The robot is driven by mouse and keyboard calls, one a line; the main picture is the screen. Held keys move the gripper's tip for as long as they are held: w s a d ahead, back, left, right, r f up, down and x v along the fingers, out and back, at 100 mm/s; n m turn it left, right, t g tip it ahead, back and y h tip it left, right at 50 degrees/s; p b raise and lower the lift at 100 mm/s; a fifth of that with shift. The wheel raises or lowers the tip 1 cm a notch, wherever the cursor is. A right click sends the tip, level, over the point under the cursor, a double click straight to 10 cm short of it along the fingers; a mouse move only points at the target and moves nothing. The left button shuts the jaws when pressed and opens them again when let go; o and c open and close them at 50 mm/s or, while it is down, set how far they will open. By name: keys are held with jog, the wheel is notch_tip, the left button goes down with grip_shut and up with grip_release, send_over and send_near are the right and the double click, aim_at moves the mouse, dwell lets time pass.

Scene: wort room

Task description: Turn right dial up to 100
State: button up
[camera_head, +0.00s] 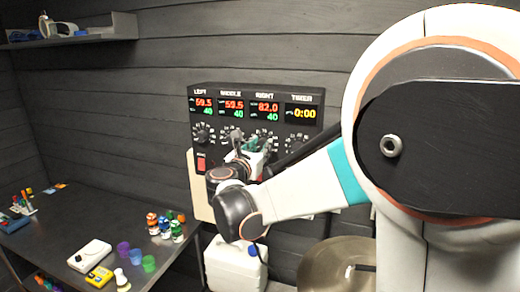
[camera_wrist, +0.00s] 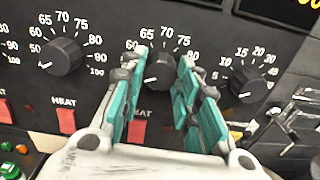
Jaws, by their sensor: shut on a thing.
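The control panel (camera_head: 257,100) on the wall has displays labelled LEFT, MIDDLE, RIGHT and TIMER. The RIGHT display (camera_head: 266,110) reads 82.0 in red over 40 in green. The right dial (camera_wrist: 160,70) is a black knob just left of the timer dial (camera_wrist: 249,84) in the wrist view. Its white mark points to the lower left. My gripper (camera_wrist: 160,78) has its teal fingers on either side of this knob and is shut on it.
The middle dial (camera_wrist: 62,56) is close to my left finger, the timer dial to my right one. Red heat switches (camera_wrist: 66,119) sit below. A desk (camera_head: 60,235) with small bottles is at left; a white canister (camera_head: 235,266) and metal vessel (camera_head: 335,265) stand below.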

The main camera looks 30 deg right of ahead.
jog(key=n+b, duration=0.5)
jog(key=n, duration=1.9)
jog(key=shift+n+b, duration=0.35)
jog(key=shift+n, duration=0.05)
dwell(1.9)
dwell(0.5)
jog(key=o, duration=1.1)
jog(key=shift+a, duration=0.1)
